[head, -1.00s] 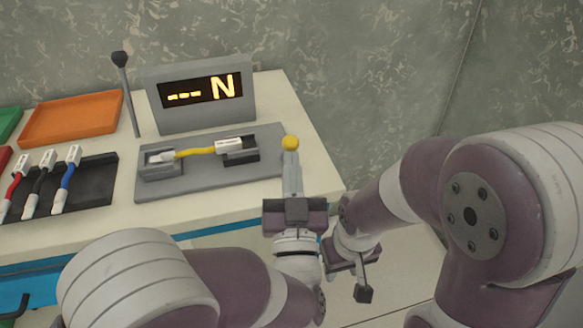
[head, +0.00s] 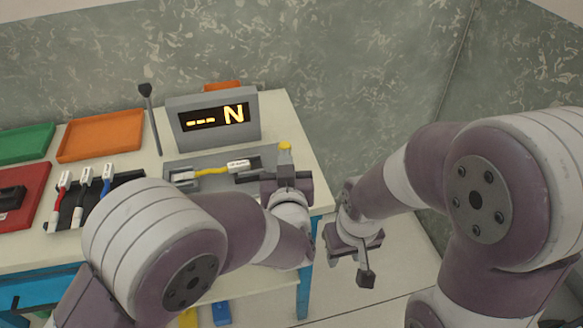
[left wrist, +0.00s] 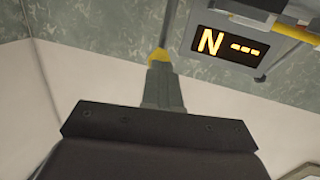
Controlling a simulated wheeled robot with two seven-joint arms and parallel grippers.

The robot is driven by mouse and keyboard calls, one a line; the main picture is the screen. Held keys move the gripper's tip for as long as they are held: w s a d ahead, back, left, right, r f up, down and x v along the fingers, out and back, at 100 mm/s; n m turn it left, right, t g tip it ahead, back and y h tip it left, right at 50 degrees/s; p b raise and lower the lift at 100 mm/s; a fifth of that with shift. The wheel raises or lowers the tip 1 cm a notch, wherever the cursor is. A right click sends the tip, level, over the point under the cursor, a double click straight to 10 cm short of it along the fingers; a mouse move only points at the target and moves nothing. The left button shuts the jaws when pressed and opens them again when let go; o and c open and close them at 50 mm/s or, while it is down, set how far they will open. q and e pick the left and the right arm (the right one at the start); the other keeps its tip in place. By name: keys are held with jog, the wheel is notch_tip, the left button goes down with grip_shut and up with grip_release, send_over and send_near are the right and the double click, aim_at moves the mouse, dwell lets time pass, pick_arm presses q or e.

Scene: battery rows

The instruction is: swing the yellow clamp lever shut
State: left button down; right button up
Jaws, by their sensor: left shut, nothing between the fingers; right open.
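The yellow clamp lever shows as a yellow knob (head: 284,147) at the right end of the grey fixture plate (head: 188,164); the rest of the lever is hidden behind my gripper. It also shows in the left wrist view (left wrist: 158,56), just beyond the fingertips. My left gripper (head: 285,160) is shut and empty. Its fingers (left wrist: 160,75) point at the knob; whether they touch it I cannot tell. A yellow cable (head: 210,171) with white end connectors lies across the fixture's blocks. My right gripper (head: 365,268) is open, off the table's right side.
A display (head: 212,118) reading "--- N" stands behind the fixture. A black-knobbed rod (head: 152,115) stands left of it. Orange (head: 101,134) and green (head: 24,143) trays, a red tray (head: 20,205) and several cables in a black rack lie left. The floor right of the table is free.

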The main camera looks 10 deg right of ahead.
pick_arm(q)
jog(key=w+r+g+p, duration=0.1)
jog(key=w+p, duration=0.1)
jog(key=p, duration=0.2)
jog(key=w+r+g+p, duration=0.1)
jog(key=g+p, duration=0.1)
jog(key=p, duration=0.3)
jog(key=shift+w+a+r+n+g, duration=0.1)
jog(key=shift+w+r+n+g, duration=0.2)
jog(key=shift+w+r, duration=0.1)
jog(key=w+g+p, duration=0.1)
jog(key=p, duration=0.2)
jog(key=w+f+g+p, duration=0.1)
jog(key=w+p, duration=0.1)
jog(key=p, duration=0.1)
jog(key=w+g+p, duration=0.1)
jog(key=p, duration=0.2)
jog(key=shift+w+f+g, duration=0.3)
jog(key=shift+w+f, duration=0.05)
jog(key=shift+w, duration=0.05)
